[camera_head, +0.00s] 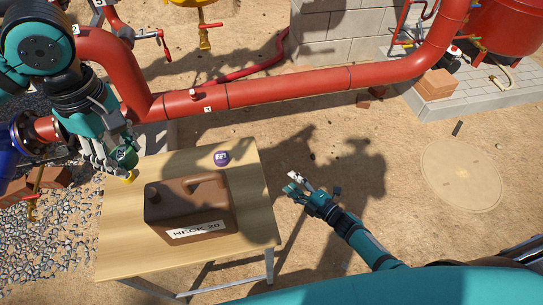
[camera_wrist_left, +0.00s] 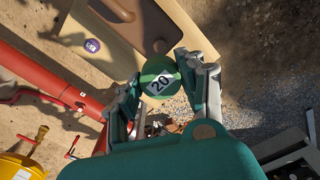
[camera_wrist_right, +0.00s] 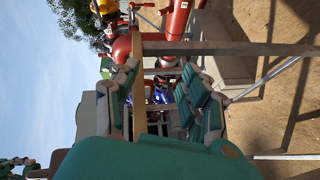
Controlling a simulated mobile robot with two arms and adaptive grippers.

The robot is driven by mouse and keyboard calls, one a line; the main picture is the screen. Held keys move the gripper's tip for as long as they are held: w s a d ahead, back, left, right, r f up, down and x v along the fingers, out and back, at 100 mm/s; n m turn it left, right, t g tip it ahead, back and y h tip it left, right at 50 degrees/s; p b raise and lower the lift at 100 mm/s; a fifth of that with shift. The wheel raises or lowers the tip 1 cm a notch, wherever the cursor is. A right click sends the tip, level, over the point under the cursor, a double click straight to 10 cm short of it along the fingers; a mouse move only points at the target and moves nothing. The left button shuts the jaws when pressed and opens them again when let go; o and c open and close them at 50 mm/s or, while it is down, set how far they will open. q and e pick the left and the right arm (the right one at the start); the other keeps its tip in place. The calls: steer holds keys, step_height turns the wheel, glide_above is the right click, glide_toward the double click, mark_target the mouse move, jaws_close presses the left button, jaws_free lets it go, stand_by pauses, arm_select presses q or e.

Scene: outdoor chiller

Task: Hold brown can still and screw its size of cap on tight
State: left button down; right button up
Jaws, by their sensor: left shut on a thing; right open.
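The brown can (camera_head: 190,215), labelled NECK 20, stands upright on the wooden table (camera_head: 120,262). Its dark neck opening (camera_head: 154,194) is at the left of its top, with no cap on it. My left gripper (camera_head: 122,160) is shut on a green cap (camera_wrist_left: 159,79) marked 20, held beyond the can's left side and apart from it. A purple cap (camera_head: 221,158) lies on the table behind the can; it also shows in the left wrist view (camera_wrist_left: 92,45). My right gripper (camera_head: 298,184) is open and empty, off the table's right side; its fingers show in the right wrist view (camera_wrist_right: 158,95).
A small yellow thing (camera_head: 128,178) shows just below the left gripper; I cannot tell what it rests on. A thick red pipe (camera_head: 270,91) runs behind the table. Gravel (camera_head: 60,220) lies to the left.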

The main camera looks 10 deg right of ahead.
steer(key=a+r+n+g+y, duration=0.3)
steer(key=a+r+n+y, duration=0.15)
steer(key=r+n, duration=0.5)
steer(key=a+r+n+g+y, duration=0.25)
steer(key=r+n+y, duration=0.35)
steer(key=r+n, duration=0.3)
steer(key=n+g, duration=1.2)
steer(key=n, duration=0.3)
glide_toward(218, 175)
steer(key=d, duration=0.2)
steer(key=shift+t+h, duration=0.25)
steer(key=shift+h, duration=0.1)
steer(key=a, duration=0.8)
steer(key=s+a, duration=0.1)
steer(key=a, duration=0.3)
steer(key=shift+s+f, duration=0.1)
steer(key=shift+f, duration=0.25)
steer(key=shift+d, duration=0.1)
jaws_close()
